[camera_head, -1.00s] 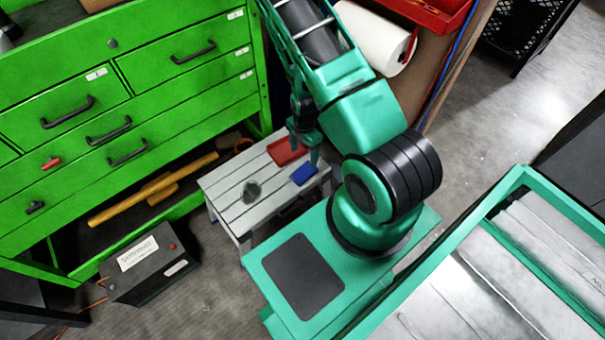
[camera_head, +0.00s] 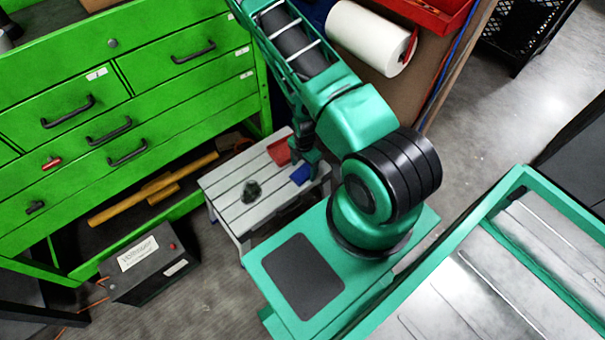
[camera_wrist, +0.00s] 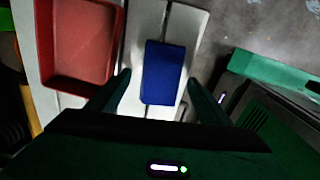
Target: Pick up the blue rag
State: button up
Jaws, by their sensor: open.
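The blue rag (camera_head: 300,175) lies on the grey slatted stool (camera_head: 224,200), near its right end. In the wrist view the rag (camera_wrist: 164,73) is a flat blue rectangle lying between my two finger tips. My gripper (camera_wrist: 158,85) is open, with one finger on each side of the rag, and nothing is held. In the head view my gripper (camera_head: 311,164) is low over the stool's right end and partly hides the rag. Whether the fingers touch the rag or the stool top cannot be told.
A red tray (camera_head: 279,152) sits on the stool beside the rag; it also shows in the wrist view (camera_wrist: 78,45). A dark lump (camera_head: 251,191) lies farther left on the stool. The green drawer cabinet (camera_head: 150,110) stands close behind.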

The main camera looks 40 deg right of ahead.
aim_at(303, 172)
jog(key=shift+f, duration=0.65)
jog(key=c, duration=1.1)
jog(key=shift+r, duration=0.1)
jog(key=shift+c, duration=0.2)
jog(key=shift+r, duration=0.45)
jog(key=r, duration=0.3)
jog(key=shift+s+a+r, duration=0.1)
jog(key=shift+a+r, duration=0.2)
jog(key=s+a+r, duration=0.4)
jog(key=a+r, duration=0.2)
jog(key=a, duration=0.4)
jog(key=shift+s+r, duration=0.2)
jog(key=shift+s, duration=0.05)
jog(key=shift+o, duration=1)
jog(key=shift+w, duration=0.1)
jog(key=shift+c, duration=0.5)
